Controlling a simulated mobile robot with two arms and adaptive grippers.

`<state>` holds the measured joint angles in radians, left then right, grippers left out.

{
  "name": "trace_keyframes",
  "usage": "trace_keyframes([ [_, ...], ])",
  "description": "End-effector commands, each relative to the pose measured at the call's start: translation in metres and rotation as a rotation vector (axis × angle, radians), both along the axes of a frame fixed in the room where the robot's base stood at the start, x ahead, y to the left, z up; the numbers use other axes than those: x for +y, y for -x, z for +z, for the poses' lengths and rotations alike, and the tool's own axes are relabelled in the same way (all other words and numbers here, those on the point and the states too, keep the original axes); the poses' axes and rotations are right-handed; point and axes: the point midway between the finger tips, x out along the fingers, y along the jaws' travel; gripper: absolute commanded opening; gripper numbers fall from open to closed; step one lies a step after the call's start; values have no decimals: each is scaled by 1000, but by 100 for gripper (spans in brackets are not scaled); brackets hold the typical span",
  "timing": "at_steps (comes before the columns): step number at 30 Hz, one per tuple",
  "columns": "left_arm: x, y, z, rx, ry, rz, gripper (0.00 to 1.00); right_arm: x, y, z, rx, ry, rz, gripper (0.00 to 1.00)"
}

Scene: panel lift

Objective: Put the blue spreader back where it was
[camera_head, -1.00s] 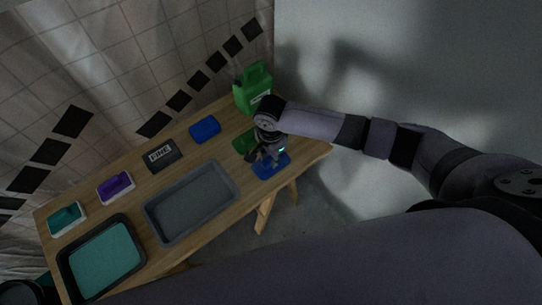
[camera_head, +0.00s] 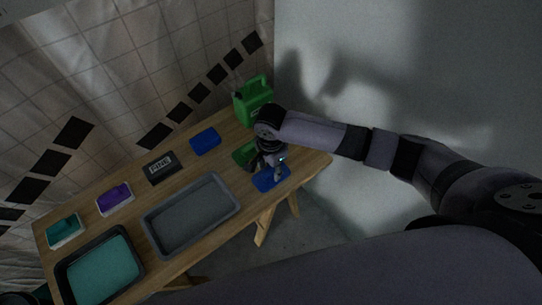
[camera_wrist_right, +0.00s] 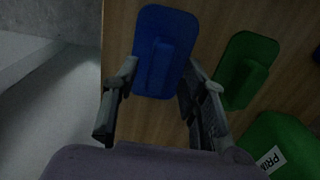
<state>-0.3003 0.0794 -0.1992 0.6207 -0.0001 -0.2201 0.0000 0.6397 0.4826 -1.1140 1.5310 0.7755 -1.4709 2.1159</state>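The blue spreader (camera_head: 272,178) lies on the wooden table near its right end, partly hidden by my right gripper. In the right wrist view it is a flat blue pad (camera_wrist_right: 178,24) with a raised blue handle. My right gripper (camera_head: 267,172) is open above it. In the wrist view the two fingers (camera_wrist_right: 161,66) stand on either side of the handle, with gaps showing. My left gripper is not in view.
A green spreader (camera_wrist_right: 247,70) lies beside the blue one. A green jug (camera_head: 253,102) stands behind.

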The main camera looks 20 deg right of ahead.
Motion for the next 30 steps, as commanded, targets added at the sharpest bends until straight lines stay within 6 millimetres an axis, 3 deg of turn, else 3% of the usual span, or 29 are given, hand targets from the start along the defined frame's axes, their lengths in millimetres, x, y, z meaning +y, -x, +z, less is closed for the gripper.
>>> trace_keyframes([
  [9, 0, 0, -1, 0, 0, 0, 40, 1, -1, 69, -3, -3, 0, 40],
  [15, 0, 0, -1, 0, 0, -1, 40, 0, -1, 98, -2, -2, -1, 40],
  [30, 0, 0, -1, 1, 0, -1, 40, 0, 0, 106, -1, 0, -1, 40],
])
